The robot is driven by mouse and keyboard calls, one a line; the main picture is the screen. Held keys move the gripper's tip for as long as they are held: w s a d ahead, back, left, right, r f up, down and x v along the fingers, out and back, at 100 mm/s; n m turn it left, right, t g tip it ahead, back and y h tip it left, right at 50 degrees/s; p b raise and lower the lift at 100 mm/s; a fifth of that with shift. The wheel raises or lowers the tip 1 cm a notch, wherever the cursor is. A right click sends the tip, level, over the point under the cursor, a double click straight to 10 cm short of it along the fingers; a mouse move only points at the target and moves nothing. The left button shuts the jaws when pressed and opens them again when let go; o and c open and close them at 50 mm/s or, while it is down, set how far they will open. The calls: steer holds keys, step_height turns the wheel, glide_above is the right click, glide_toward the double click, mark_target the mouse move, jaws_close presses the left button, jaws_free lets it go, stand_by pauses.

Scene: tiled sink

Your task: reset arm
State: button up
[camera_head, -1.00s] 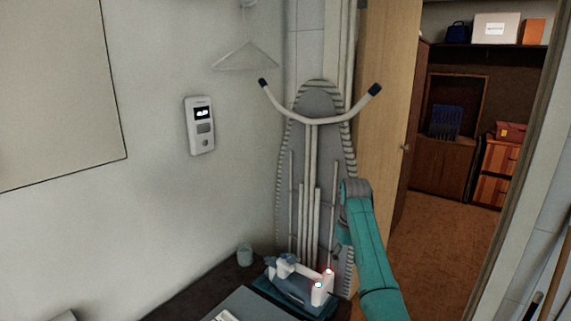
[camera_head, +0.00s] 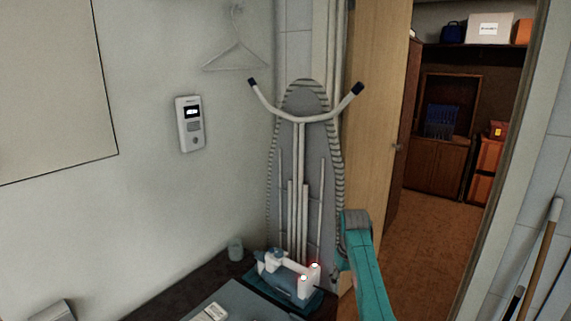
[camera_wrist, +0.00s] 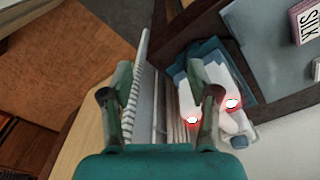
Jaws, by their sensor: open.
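My gripper (camera_wrist: 159,100) shows in the wrist view with its two fingers apart and nothing between them. My teal arm (camera_head: 367,270) rises at the lower right of the head view, in front of the doorway; the gripper itself cannot be made out there.
An ironing board (camera_head: 308,95) leans upright against the wall behind the device. A small cup (camera_head: 236,249) stands on the dark counter. A wooden door (camera_head: 376,100) opens onto a room with a cabinet (camera_head: 436,165). Broom handles (camera_head: 541,250) lean at the right. The doorway floor is clear.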

steer(key=s+f+t, duration=0.2)
steer(key=s+f, duration=0.4)
steer(key=f, duration=0.5)
steer(key=s+f+t, duration=0.1)
steer(key=s+f, duration=0.4)
steer(key=f, duration=0.6)
steer(key=s+f+m+t, duration=0.15)
steer(key=s+f, duration=0.25)
steer(key=s, duration=0.6)
steer(key=s+f+t, duration=0.3)
steer(key=s+f, duration=0.2)
steer(key=s, duration=0.6)
steer(key=s+r+t, duration=0.2)
steer(key=s+r, duration=0.3)
steer(key=s, duration=0.6)
steer(key=s+r+t, duration=0.1)
steer(key=s+r, duration=0.4)
steer(key=s, duration=0.5)
steer(key=s+r+t, duration=0.1)
steer(key=s+r, duration=0.5)
steer(key=r, duration=0.4)
steer(key=s+r+m+t, duration=0.1)
steer(key=s+r+t, duration=0.1)
steer(key=s+r, duration=0.5)
step_height(320, 180, up, 4)
steer(key=shift+d+f, duration=0.25)
